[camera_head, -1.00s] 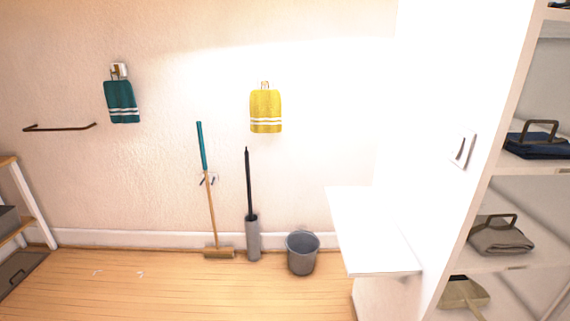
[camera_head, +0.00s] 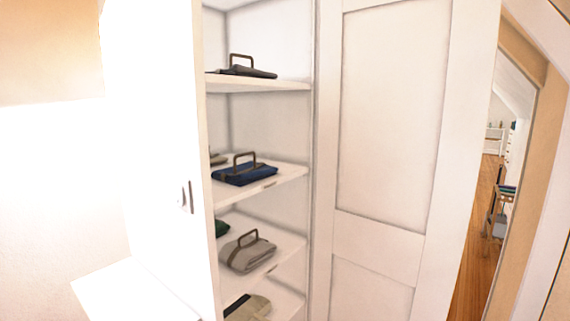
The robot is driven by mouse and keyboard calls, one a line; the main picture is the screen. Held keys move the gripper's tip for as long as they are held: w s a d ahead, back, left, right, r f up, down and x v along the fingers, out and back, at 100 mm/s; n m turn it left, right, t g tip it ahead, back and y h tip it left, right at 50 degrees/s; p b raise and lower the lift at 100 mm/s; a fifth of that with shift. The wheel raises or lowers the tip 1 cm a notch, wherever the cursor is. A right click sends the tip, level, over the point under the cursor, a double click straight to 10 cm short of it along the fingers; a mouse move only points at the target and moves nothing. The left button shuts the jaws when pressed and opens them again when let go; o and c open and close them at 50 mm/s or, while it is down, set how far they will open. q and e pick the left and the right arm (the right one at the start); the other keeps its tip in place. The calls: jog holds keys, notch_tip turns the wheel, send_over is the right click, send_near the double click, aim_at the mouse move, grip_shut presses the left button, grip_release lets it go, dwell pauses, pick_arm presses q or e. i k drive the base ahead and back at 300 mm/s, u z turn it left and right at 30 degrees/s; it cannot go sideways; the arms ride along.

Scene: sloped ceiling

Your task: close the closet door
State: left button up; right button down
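The white closet stands in the middle of the head view, with its shelves showing. Its paneled white closet door (camera_head: 390,120) stands open on the right side of the shelves, and I see no handle on it. The shelves hold a dark folded item (camera_head: 247,71), a blue folded item (camera_head: 245,174) and a grey folded item (camera_head: 247,253), each with a bracket-like handle. Neither of my grippers is in view.
A white ledge (camera_head: 130,290) juts out at the lower left, beside the closet's white side panel (camera_head: 160,110), which carries a small fitting (camera_head: 186,197). On the right, an opening shows a wooden floor (camera_head: 476,235) and a small stand (camera_head: 503,200) farther off.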

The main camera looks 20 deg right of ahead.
aim_at(405, 87)
jog(key=z, duration=1.55)
jog(key=i, duration=0.8)
